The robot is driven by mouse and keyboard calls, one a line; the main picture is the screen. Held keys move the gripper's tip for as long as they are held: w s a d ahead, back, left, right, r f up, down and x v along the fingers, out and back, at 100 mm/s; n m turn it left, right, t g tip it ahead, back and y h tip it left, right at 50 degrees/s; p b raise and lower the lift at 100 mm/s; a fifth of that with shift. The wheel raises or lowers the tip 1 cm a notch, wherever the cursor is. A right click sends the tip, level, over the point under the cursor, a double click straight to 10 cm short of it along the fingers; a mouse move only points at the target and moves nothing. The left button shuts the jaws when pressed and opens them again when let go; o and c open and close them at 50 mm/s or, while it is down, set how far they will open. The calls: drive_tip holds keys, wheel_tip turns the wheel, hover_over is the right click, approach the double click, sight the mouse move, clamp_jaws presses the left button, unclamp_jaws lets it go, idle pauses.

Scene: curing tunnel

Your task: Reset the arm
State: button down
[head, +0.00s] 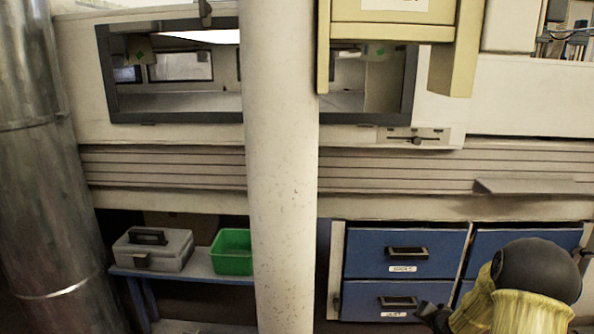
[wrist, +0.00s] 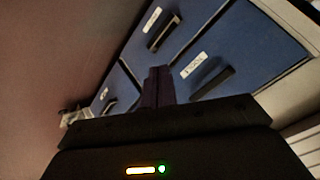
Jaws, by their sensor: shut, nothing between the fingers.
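My gripper shows in the wrist view (wrist: 158,75), shut and empty, its dark fingers together in front of the blue drawers (wrist: 228,42). In the head view my yellow-and-black arm is at the lower right, in front of the right part of the blue drawer cabinet (head: 400,253). The drawers have dark handles and white labels and look shut. I cannot tell whether the gripper touches a drawer.
A pale column (head: 281,180) stands in the middle. At left a grey case (head: 152,250) and a green bin (head: 232,252) sit on a blue bench (head: 190,274). A metal pipe (head: 45,170) stands at far left. A small ledge (head: 530,186) juts out above the drawers.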

drive_tip(key=s+a+r+n+g+p, duration=0.1)
drive_tip(key=s+a+r+n+g, duration=0.35)
drive_tip(key=s+a, duration=0.75)
drive_tip(key=s+a+r+n+g, duration=0.35)
drive_tip(key=s+a+r, duration=0.4)
drive_tip(key=s, duration=0.65)
wheel_tip(320, 180, up, 48)
drive_tip(key=a+p, duration=0.2)
drive_tip(key=p, duration=4.7)
drive_tip(key=shift+f+n+t+y, duration=0.2)
drive_tip(key=shift+n+t+y, duration=0.1)
drive_tip(key=shift+t, duration=0.1)
drive_tip(key=shift+w, duration=0.15)
